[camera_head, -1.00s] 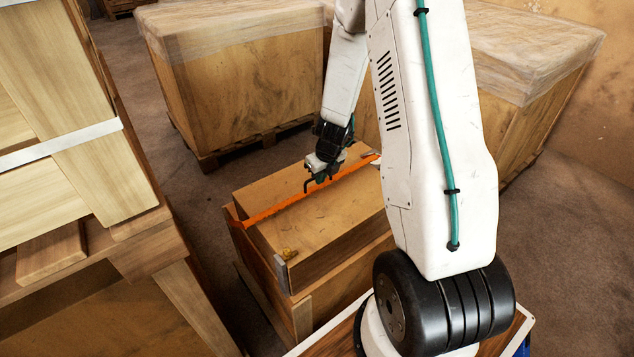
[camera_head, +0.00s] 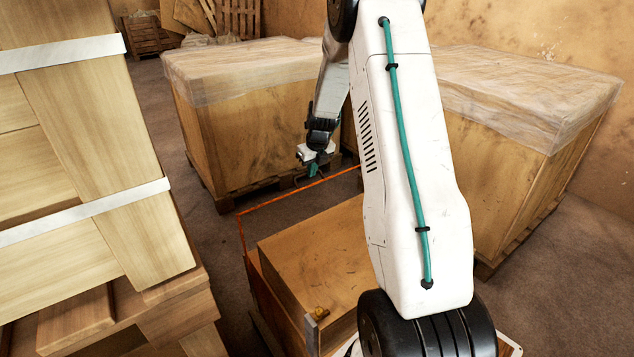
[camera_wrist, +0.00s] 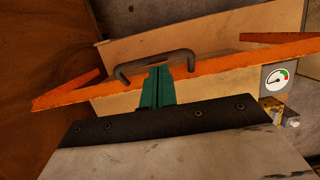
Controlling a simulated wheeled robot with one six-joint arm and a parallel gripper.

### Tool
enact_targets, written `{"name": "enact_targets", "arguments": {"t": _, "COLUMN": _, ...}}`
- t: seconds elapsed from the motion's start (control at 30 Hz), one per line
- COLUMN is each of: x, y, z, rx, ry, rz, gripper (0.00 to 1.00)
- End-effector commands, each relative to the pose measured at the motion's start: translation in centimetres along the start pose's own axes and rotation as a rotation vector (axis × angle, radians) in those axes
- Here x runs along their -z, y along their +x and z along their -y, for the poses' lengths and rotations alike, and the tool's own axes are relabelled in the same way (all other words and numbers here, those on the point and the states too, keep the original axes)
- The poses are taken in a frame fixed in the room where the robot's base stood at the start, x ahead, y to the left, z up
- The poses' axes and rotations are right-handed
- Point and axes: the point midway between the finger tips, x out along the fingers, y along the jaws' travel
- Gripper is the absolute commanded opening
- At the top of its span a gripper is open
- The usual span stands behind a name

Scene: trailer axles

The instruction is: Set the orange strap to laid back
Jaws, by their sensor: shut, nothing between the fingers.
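The orange strap (camera_head: 300,190) stands raised above the wooden crate (camera_head: 325,250) in the head view. Its left side runs down to the crate's left edge; my arm hides its right end. In the wrist view the strap (camera_wrist: 225,75) crosses the picture, with a dark bent handle (camera_wrist: 155,60) on it. My gripper (camera_head: 314,172) is at the strap's far side in the head view. In the wrist view its green fingers (camera_wrist: 158,72) are shut with nothing between them, overlapping the strap beside the handle. I cannot tell whether they touch it.
A stack of pale wooden crates (camera_head: 100,150) stands close on the left. Wrapped crates on pallets stand behind (camera_head: 245,125) and at right (camera_head: 510,150). A brass latch (camera_head: 320,313) is at the crate's front corner. A dial gauge (camera_wrist: 278,78) shows in the wrist view.

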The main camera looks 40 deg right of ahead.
Motion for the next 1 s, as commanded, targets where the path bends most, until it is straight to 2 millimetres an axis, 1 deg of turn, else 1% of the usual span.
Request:
{"name": "enact_targets", "arguments": {"t": 0.03, "x": -1.3, "y": 0.6, "z": -0.5, "rx": -0.002, "ry": -0.007, "rz": 0.0, "gripper": 0.0}}
{"name": "enact_targets", "arguments": {"t": 0.2, "x": -4.8, "y": 2.0, "z": -1.6, "rx": -0.005, "ry": -0.019, "rz": -0.001, "gripper": 0.0}}
{"name": "enact_targets", "arguments": {"t": 0.3, "x": -6.3, "y": 2.7, "z": -1.8, "rx": -0.006, "ry": -0.02, "rz": 0.0, "gripper": 0.0}}
{"name": "enact_targets", "arguments": {"t": 0.4, "x": -7.3, "y": 3.3, "z": -1.9, "rx": -0.006, "ry": -0.021, "rz": -0.001, "gripper": 0.0}}
{"name": "enact_targets", "arguments": {"t": 0.6, "x": -8.5, "y": 4.3, "z": -2.1, "rx": -0.006, "ry": -0.021, "rz": 0.002, "gripper": 0.0}}
{"name": "enact_targets", "arguments": {"t": 0.8, "x": -8.7, "y": 4.2, "z": -1.6, "rx": -0.004, "ry": -0.015, "rz": 0.001, "gripper": 0.0}}
{"name": "enact_targets", "arguments": {"t": 1.0, "x": -8.6, "y": 4.2, "z": -1.5, "rx": -0.004, "ry": -0.015, "rz": 0.001, "gripper": 0.0}}
